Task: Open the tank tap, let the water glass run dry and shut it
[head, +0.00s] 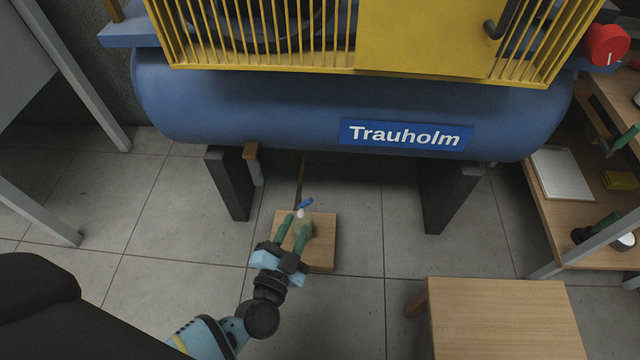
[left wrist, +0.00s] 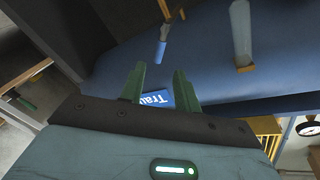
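The blue tank (head: 270,95) carries a Trauholm label. Under it a thin brown pipe (head: 301,180) comes down to a tap with a blue lever (head: 306,203); the lever also shows in the left wrist view (left wrist: 160,52). A pale tube with a brown fitting, probably the water glass (head: 256,172), hangs under the tank left of the tap; it also shows in the left wrist view (left wrist: 240,32). My left gripper (head: 296,226) has its green fingers apart, with nothing held, just short of the lever. My right gripper is not in view.
A low wooden block (head: 322,255) lies on the tiles below the tap. Dark tank legs (head: 230,185) stand either side. A wooden stool or table (head: 500,320) is front right. A wooden shelf (head: 560,230) at right holds a clipboard and tools.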

